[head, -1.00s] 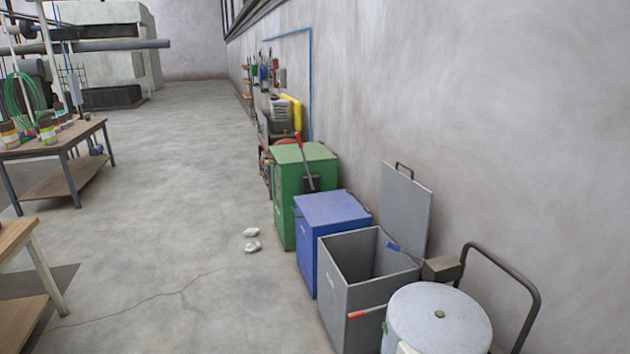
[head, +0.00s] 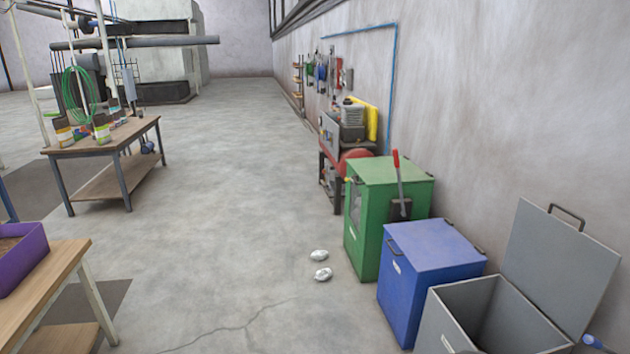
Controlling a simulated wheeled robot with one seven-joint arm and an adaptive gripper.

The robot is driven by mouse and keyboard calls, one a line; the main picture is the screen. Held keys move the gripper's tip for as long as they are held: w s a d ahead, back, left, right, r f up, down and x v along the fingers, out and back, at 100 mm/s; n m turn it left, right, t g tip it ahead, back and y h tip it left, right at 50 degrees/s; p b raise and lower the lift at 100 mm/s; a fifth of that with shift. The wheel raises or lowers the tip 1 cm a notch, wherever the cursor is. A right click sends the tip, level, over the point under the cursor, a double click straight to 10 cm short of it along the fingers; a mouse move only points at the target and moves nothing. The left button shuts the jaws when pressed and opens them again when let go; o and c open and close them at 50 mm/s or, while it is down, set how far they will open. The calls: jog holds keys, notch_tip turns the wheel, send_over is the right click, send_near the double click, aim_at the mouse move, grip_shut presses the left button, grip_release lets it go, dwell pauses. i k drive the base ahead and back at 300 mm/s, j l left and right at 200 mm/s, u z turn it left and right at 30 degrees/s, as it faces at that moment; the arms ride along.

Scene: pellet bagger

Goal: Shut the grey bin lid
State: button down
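The grey bin (head: 453,318) stands at the bottom right of the head view, against the wall, and its lower part is cut off by the frame edge. Its grey lid (head: 560,272) is open, standing up and leaning back toward the wall, with a dark handle (head: 566,216) at its top edge. The inside of the bin is visible and dark; I cannot make out its contents. My gripper is not in view.
A blue bin (head: 430,262) with a closed lid stands beside the grey bin, and a green box (head: 388,215) with a red-handled lever (head: 399,180) is beyond it. Two crumpled white pieces (head: 321,265) lie on the floor. Wooden tables (head: 105,150) stand left; the middle floor is clear.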

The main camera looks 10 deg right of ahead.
aim_at(566, 273)
jog(key=i+z, duration=0.3)
jog(key=i, duration=0.2)
jog(key=i+j+z, duration=0.1)
jog(key=i+z, duration=0.15)
jog(key=i, duration=0.2)
jog(key=i+j+z, duration=0.15)
jog(key=i+z, duration=0.15)
jog(key=i, duration=0.2)
